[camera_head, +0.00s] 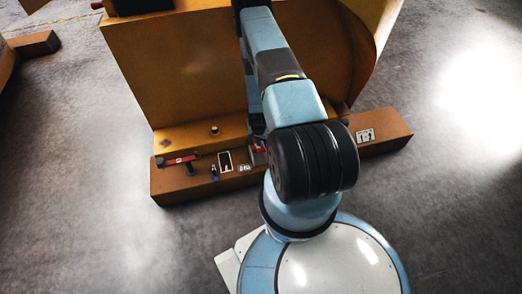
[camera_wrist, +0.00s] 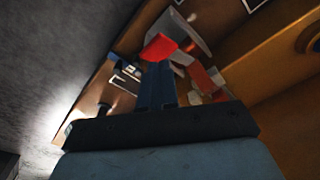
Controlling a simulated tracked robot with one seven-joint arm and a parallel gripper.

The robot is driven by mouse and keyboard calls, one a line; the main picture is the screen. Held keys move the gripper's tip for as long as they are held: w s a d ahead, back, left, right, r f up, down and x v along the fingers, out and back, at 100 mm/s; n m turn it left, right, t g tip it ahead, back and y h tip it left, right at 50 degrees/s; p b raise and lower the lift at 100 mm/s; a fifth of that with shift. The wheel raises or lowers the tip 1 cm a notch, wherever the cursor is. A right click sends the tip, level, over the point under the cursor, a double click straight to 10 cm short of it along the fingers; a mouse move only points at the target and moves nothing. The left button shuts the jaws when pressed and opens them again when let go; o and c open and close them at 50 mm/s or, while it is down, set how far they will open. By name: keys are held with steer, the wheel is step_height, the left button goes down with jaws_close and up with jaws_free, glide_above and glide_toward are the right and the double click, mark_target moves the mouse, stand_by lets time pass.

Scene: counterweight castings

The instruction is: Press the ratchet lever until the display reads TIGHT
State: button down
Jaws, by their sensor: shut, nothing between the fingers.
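In the wrist view my gripper (camera_wrist: 158,66) is shut and empty, its two dark blue fingers together. Their tips lie right by a red block (camera_wrist: 158,46) at the end of a grey bar (camera_wrist: 191,30), which looks like the ratchet lever; whether they touch, I cannot tell. In the head view a red part (camera_head: 259,149), probably the same lever, shows beside my arm, which hides my gripper. I cannot make out which small plate is the display, and no TIGHT reading is legible.
The fittings sit on a long brown beam (camera_head: 395,138) before a large orange casting (camera_head: 170,75). A red-handled bar (camera_head: 180,160) and a pale framed plate (camera_head: 225,162) are on its left part, and a marked label (camera_head: 365,135) on its right.

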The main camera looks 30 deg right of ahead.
mark_target(260, 150)
steer(key=f, duration=0.4)
steer(key=shift+w+d+f, duration=0.15)
steer(key=shift+d+f, duration=0.05)
steer(key=shift+f, duration=0.4)
steer(key=shift+f, duration=2.2)
steer(key=shift+s+a+r, duration=0.25)
steer(key=shift+s+a, duration=0.25)
steer(key=shift+a, duration=0.1)
steer(key=shift+s+a+r, duration=0.25)
steer(key=shift+s+a, duration=0.2)
steer(key=shift+a, duration=0.15)
steer(key=shift+r, duration=0.1)
